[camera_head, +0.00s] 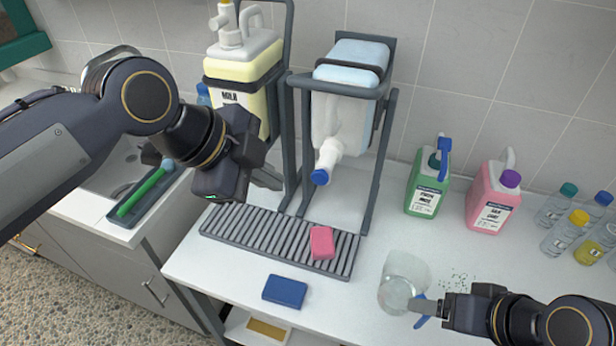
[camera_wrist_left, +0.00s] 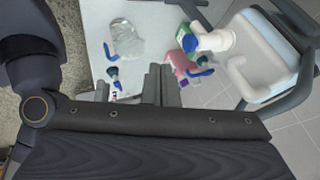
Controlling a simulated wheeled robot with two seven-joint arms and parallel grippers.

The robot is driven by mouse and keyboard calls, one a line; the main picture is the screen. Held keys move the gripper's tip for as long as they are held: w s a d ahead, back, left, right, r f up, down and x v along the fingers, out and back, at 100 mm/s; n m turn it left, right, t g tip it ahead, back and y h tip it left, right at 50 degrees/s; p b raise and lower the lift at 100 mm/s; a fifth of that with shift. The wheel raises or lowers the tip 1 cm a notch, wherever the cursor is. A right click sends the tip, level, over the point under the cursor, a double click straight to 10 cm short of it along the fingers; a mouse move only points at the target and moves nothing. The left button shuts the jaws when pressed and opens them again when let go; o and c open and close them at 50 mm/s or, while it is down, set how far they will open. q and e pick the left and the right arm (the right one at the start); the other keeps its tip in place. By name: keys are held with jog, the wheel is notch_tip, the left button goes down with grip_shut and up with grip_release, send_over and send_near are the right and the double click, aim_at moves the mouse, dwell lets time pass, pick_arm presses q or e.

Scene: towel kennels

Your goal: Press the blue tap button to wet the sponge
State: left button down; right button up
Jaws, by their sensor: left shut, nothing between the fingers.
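The blue tap button (camera_head: 320,177) is on the end of a white tap under a light-blue container (camera_head: 345,85) in a dark stand. It also shows in the left wrist view (camera_wrist_left: 190,44). A pink sponge (camera_head: 322,243) lies on the grey slatted drain tray (camera_head: 225,225), below the tap. My left gripper (camera_head: 268,178) is shut and empty, to the left of the button and apart from it. Its closed fingers show in the left wrist view (camera_wrist_left: 160,85). My right gripper (camera_head: 428,306) is low at the right, by a clear beaker (camera_head: 403,280); its jaw opening is unclear.
A yellow-filled container (camera_head: 240,75) stands in the rack behind my left gripper. A dark-blue block (camera_head: 285,290) lies in front of the tray. Green (camera_head: 427,190) and pink (camera_head: 490,200) bottles stand at the right. Stand posts flank the tap.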

aim_at(321, 176)
pick_arm(q)
jog(key=w+d+f+p, duration=0.1)
jog(key=w+d+f, duration=0.4)
jog(key=w+f, duration=0.1)
jog(key=shift+w+d+f+p, duration=0.25)
jog(key=shift+f+p, duration=0.05)
